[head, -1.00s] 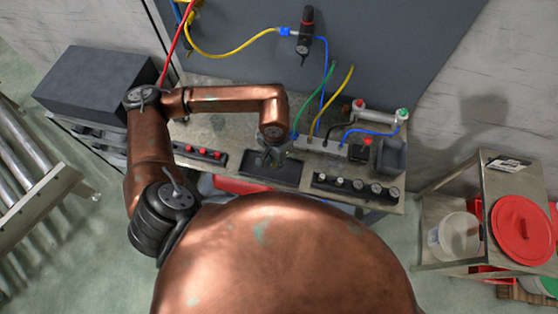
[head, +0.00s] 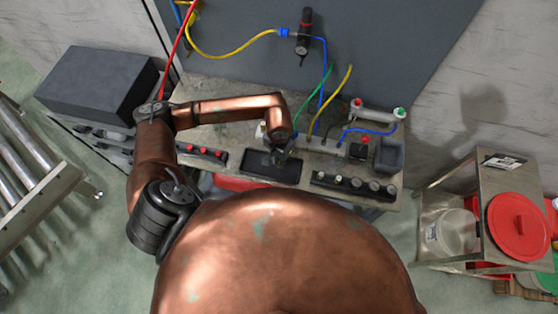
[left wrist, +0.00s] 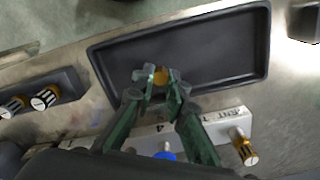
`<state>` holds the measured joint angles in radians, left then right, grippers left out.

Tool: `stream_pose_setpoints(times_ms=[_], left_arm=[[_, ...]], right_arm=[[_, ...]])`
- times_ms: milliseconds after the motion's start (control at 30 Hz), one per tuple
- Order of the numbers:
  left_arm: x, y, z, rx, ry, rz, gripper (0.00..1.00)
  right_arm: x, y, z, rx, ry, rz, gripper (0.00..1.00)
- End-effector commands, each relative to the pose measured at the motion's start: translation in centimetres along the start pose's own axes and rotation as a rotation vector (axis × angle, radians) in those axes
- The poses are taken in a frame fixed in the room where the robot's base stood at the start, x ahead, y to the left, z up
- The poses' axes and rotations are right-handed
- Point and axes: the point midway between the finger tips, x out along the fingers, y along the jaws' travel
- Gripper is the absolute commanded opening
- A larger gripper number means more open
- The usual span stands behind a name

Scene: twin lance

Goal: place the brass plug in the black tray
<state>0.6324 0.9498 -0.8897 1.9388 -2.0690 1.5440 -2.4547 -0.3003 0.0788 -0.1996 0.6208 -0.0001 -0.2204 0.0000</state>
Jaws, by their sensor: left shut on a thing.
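The black tray (head: 258,176) is a shallow rectangular tray on the bench, in the middle of the head view. It fills the upper middle of the left wrist view (left wrist: 215,58). My left gripper (head: 281,158) is over the tray's right part in the head view. In the left wrist view its green-grey fingers (left wrist: 160,78) are shut on the small brass plug (left wrist: 161,75), above the tray's near edge. Only the plug's round brass end shows between the fingertips; the rest is hidden. I cannot tell how high it is above the tray floor. My right gripper is not in view.
A white labelled manifold (left wrist: 205,124) with hoses lies close beside the tray; a brass fitting (left wrist: 243,146) sits at its end. A dark rack of several plugs (head: 355,187) stands right of the tray. The tray floor looks empty.

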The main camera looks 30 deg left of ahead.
Motion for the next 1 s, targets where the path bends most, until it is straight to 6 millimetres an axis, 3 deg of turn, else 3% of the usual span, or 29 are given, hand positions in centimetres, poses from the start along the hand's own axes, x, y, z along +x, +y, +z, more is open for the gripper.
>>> stream_pose_setpoints(times_ms=[67,100,333,733,1000], left_arm=[[0.3,0.0,0.0,0.0,0.0,0.0,0.0],[0.2,0.0,0.0,0.0,-0.001,0.0,0.15],[0.2,0.0,0.0,0.0,-0.001,0.0,0.3],[-0.4,0.0,0.0,-0.001,-0.001,0.0,0.3],[-5.4,-0.1,-0.1,0.001,0.005,-0.003,0.3]], right_arm=[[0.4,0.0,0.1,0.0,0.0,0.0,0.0],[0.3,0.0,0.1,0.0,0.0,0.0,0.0],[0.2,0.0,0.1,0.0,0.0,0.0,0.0],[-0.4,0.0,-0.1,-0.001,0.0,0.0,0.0],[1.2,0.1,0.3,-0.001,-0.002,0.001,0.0]])
